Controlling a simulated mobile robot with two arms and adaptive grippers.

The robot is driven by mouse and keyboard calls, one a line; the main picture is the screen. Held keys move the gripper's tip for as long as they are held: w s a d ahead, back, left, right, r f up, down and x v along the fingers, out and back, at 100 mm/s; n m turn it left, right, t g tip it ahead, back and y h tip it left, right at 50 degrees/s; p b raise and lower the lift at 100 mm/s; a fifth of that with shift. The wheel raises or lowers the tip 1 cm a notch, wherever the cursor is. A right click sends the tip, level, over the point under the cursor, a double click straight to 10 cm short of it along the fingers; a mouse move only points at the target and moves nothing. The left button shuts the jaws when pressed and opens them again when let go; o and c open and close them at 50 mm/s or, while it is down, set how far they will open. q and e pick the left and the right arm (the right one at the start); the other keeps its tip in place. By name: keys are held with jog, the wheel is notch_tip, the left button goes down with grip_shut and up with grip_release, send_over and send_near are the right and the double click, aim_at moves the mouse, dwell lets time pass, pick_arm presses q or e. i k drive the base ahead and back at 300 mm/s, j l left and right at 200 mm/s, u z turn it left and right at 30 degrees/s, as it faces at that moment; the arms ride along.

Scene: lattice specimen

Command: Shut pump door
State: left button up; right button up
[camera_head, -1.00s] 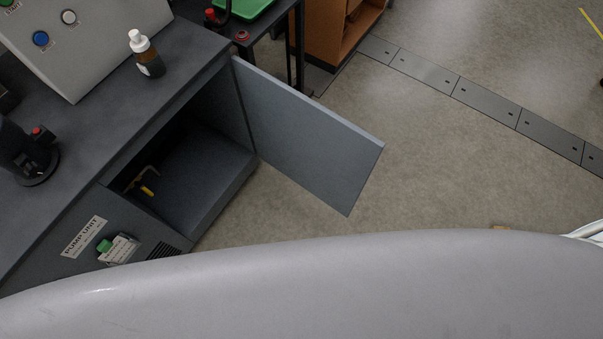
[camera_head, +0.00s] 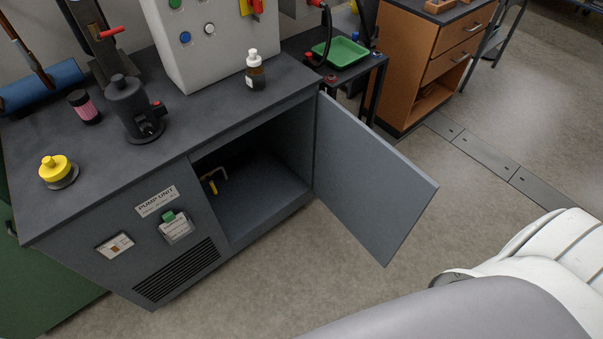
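The pump door (camera_head: 369,178) is a flat grey panel. It stands wide open, hinged at the right side of the cabinet opening and swung out over the floor. The dark pump unit cabinet (camera_head: 110,226) carries a "PUMP UNIT" label (camera_head: 157,201) left of the opening. Inside the open compartment (camera_head: 262,190) a yellow-handled valve or pipe (camera_head: 211,183) shows. Neither of my grippers is in view. White and grey parts of my own body fill the lower right, apart from the door in the picture.
On the cabinet top stand a brown bottle (camera_head: 255,72), a dark device (camera_head: 134,108), a pink-banded jar (camera_head: 84,106) and a yellow-capped item (camera_head: 56,169). A small table with a green tray (camera_head: 341,52) and a wooden drawer cabinet (camera_head: 425,60) stand behind the door. Floor (camera_head: 265,272) before the cabinet is clear.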

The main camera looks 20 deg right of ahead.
aim_at(378, 194)
jog(key=l+u, duration=0.35)
jog(key=l, duration=0.15)
jog(key=l+u, duration=0.3)
jog(key=l, duration=0.2)
jog(key=k+l+u, duration=0.15)
jog(key=l+u, duration=0.2)
jog(key=l, duration=0.15)
